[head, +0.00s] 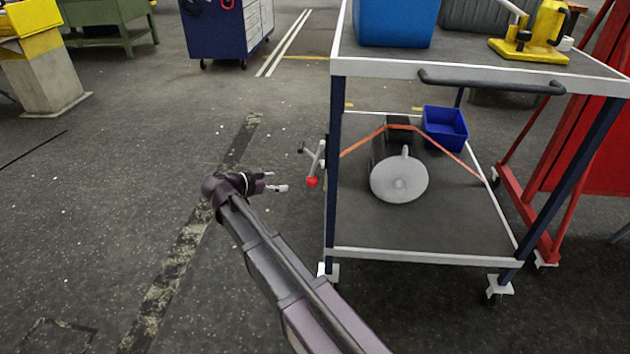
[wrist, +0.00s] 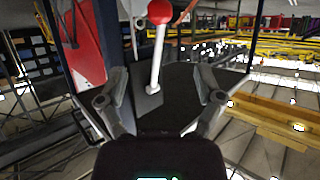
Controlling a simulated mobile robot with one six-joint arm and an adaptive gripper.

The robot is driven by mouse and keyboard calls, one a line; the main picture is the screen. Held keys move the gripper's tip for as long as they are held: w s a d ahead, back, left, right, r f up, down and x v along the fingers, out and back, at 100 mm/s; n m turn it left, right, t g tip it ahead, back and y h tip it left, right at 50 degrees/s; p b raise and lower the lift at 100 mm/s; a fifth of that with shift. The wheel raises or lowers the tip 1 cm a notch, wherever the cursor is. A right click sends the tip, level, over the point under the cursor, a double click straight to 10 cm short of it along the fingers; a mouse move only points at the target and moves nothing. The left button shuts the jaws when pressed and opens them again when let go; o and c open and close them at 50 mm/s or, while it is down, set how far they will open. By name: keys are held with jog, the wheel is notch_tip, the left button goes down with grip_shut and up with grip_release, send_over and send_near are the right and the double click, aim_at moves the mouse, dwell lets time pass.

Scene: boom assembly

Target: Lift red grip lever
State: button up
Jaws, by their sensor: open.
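The grip lever has a red ball knob (head: 312,181) on a light grey stem and sits at the left post of the cart. In the wrist view the red knob (wrist: 159,11) is at the top centre, and its pale stem (wrist: 155,62) runs down between the two fingers as seen. My gripper (head: 277,182) is left of the knob in the head view, with a small gap between them. In the wrist view my gripper (wrist: 160,76) is open, with a finger on each side and nothing held. Neither finger visibly touches the lever.
The cart (head: 420,254) has a lower shelf with a white disc (head: 399,180), an orange strap (head: 362,143) and a blue bin (head: 445,128). Its top holds a blue box (head: 396,22) and a yellow tool (head: 535,40). A red frame (head: 590,150) stands right.

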aim_at(308, 179)
jog(key=b+x, duration=0.5)
jog(key=x, duration=0.7)
jog(key=shift+w+f, duration=0.1)
jog(key=shift+f, duration=0.1)
jog(key=shift+x, duration=0.8)
jog(key=shift+r, duration=0.1)
